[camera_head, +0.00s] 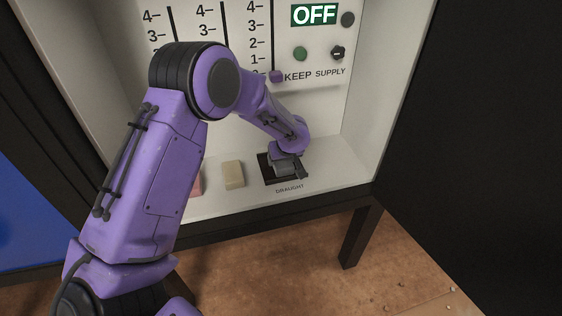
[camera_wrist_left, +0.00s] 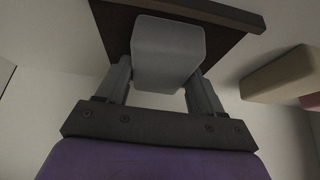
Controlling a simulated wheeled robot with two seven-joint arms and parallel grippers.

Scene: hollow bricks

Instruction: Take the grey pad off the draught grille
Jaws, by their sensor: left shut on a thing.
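The grey pad (camera_wrist_left: 168,52) is between the two fingers of my left gripper (camera_wrist_left: 160,84) in the left wrist view. The fingers are shut on it. Behind the pad is the dark draught grille (camera_wrist_left: 228,38). In the head view my left gripper (camera_head: 287,166) is over the grille (camera_head: 268,178), above the word DRAUGHT on the white shelf. The pad is mostly hidden there by the gripper and wrist. I cannot tell whether the pad still touches the grille. My right gripper is in neither view.
A beige block (camera_head: 233,174) stands on the shelf left of the grille, and a pink block (camera_head: 197,183) is partly hidden behind my arm. The back panel (camera_head: 320,110) carries sliders, knobs and a green OFF sign (camera_head: 314,14). A white side wall rises at the right.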

